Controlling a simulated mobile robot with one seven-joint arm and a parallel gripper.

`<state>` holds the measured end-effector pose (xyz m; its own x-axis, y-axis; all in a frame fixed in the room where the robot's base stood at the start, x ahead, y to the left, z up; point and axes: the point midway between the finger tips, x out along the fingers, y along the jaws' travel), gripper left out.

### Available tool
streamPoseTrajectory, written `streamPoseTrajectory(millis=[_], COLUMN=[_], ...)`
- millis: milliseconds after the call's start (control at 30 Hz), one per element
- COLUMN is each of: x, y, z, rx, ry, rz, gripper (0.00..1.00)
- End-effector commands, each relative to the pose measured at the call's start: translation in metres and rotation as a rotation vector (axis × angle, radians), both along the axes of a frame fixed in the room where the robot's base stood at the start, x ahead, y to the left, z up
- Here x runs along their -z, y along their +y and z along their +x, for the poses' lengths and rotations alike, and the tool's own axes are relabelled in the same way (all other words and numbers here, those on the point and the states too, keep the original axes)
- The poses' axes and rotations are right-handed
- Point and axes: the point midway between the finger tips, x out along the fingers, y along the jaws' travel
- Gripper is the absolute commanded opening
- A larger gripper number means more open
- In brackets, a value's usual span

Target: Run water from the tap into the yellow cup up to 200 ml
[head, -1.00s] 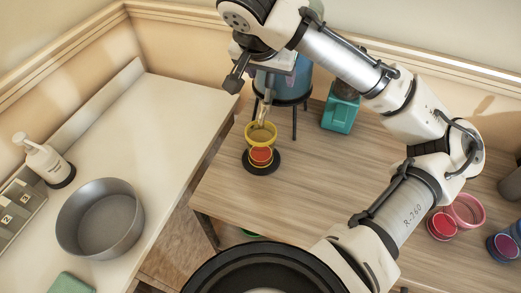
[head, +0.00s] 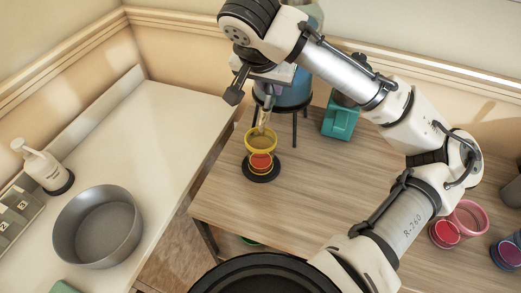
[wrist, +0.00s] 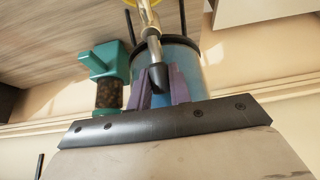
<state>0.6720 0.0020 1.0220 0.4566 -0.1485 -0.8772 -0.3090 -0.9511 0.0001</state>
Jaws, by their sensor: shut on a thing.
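The yellow cup (head: 261,137) is under the tap (head: 266,112) of a blue water tank (head: 294,92) on a black stand. A red, yellow-rimmed part (head: 260,161) shows below the cup, above a round black base (head: 261,174); I cannot tell whether it belongs to the cup. In the wrist view, the cup's rim (wrist: 144,16) shows at the top edge. My gripper (wrist: 161,84) has its purple fingers shut on the dark tap handle (wrist: 157,73), in front of the tank (wrist: 188,68). The water level and any marks are too small to read.
A teal container (head: 340,118) stands right of the tank. A pink ring-shaped cup (head: 468,216), a red cup (head: 444,232) and a blue cup (head: 507,252) are at the right. A grey pan (head: 97,227) and a soap bottle (head: 43,165) are on the white counter at left.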

Motion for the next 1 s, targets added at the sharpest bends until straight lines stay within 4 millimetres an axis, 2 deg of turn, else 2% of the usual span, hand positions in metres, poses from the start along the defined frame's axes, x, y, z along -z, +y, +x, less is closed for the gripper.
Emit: streamPoseTrajectory(millis=[1000], x=[-0.001], y=[0.004], z=[-0.012], rx=[0.000], ry=[-0.224], rz=[-0.074], gripper=[0.09])
